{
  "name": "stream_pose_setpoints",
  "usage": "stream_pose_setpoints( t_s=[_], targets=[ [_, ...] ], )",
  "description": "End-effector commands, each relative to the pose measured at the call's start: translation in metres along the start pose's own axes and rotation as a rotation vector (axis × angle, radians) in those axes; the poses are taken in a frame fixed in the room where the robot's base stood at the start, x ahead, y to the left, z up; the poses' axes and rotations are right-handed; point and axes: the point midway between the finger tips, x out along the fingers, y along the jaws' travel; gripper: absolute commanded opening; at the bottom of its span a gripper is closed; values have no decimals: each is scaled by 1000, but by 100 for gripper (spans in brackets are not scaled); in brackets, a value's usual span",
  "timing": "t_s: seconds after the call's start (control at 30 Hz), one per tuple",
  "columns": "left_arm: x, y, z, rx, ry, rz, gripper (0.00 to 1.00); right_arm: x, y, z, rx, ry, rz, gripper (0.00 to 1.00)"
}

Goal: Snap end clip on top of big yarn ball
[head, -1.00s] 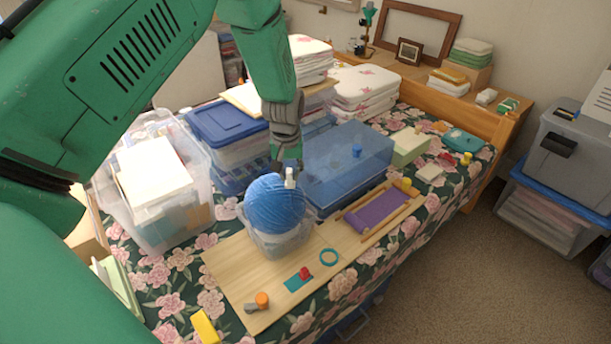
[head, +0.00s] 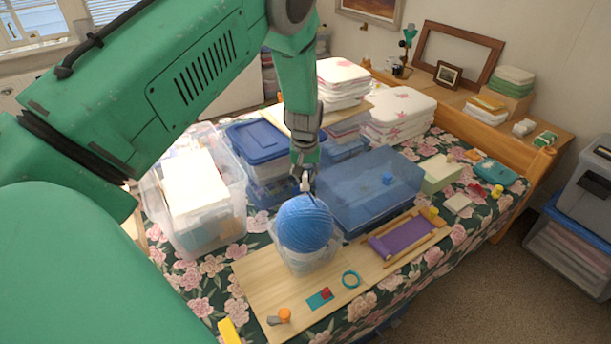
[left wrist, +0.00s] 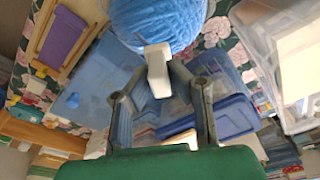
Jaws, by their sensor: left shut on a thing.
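The big blue yarn ball (head: 304,226) sits in a clear plastic bin (head: 308,262) on the wooden board. My left gripper (head: 306,180) comes down from above and is shut on a small white end clip (head: 307,187). The clip is just over the top of the ball; I cannot tell whether they touch. In the left wrist view the white clip (left wrist: 158,72) is between the fingers (left wrist: 156,66), and its end overlaps the edge of the yarn ball (left wrist: 157,18). My right gripper is not in view.
A blue translucent box (head: 368,190) stands close right of the ball. A clear bin with papers (head: 238,215) and a blue-lidded box (head: 262,140) are left and behind.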

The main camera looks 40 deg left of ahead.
Motion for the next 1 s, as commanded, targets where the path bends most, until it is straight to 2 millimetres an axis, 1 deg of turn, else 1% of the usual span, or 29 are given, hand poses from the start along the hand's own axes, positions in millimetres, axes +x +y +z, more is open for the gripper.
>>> stream_pose_setpoints(
  t_s=[0.17, 0.5, 0.6, 0.73, 1.0],
  targets=[
    [11, 0, 2, 0, -1, 0, 0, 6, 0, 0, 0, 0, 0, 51],
    [42, 0, 6, 0, -1, 0, 0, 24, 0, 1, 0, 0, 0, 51],
    [48, 0, 8, 1, -1, 0, 0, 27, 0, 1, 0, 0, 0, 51],
    [51, 0, 8, 1, 0, 0, 0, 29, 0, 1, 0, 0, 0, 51],
    [51, 0, 8, 0, 0, 1, 0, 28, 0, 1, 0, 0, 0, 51]
  ],
)
